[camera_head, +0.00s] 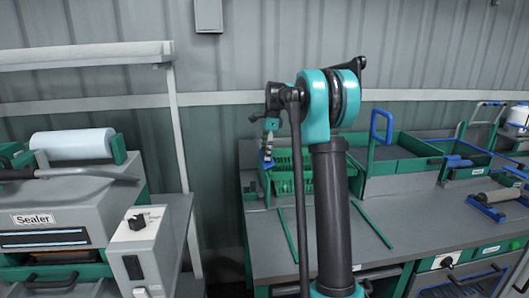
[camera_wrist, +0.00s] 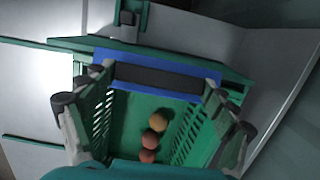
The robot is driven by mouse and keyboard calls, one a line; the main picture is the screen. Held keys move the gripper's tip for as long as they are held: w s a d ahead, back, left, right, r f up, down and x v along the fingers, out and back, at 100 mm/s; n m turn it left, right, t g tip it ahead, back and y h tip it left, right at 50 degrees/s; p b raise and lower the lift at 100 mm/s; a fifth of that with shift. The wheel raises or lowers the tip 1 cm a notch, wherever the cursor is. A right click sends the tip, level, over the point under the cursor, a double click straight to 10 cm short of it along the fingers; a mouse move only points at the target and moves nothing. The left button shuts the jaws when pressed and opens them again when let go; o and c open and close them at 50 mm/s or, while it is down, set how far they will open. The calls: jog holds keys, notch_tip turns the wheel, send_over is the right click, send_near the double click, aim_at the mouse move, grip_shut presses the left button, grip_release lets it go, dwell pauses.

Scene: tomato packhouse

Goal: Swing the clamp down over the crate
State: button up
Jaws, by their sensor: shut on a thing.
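The green slatted crate (camera_head: 292,172) stands on the bench, partly hidden behind my arm. The wrist view looks down into the crate (camera_wrist: 182,148), where several red-orange tomatoes (camera_wrist: 150,140) lie on its floor. The clamp (camera_wrist: 165,77) shows as a black bar with blue around it, across the crate's far end in the wrist view. My gripper (camera_wrist: 162,76) is shut on the clamp, a fingertip at each end of the black bar. In the head view my gripper (camera_head: 268,154) is at the crate's left end, with a bit of blue at its tips. Whether the clamp touches the crate cannot be told.
Green trays (camera_head: 400,155) with an upright blue handle (camera_head: 381,126) stand right of my arm. Green strips (camera_head: 370,224) lie on the grey bench (camera_head: 400,225). A blue roller holder (camera_head: 487,208) lies farther right. A sealer machine (camera_head: 50,220) stands at the left, beyond a gap.

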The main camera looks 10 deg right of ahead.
jog(key=shift+d+f+y, duration=0.2)
jog(key=shift+d+y, duration=0.2)
jog(key=shift+y, duration=0.7)
jog(key=shift+d+f+y, duration=0.2)
jog(key=shift+d+y, duration=0.15)
jog(key=shift+y, duration=0.75)
jog(key=o, duration=1)
jog(key=v, duration=1.2)
jog(key=shift+d, duration=0.2)
jog(key=shift+f, duration=0.15)
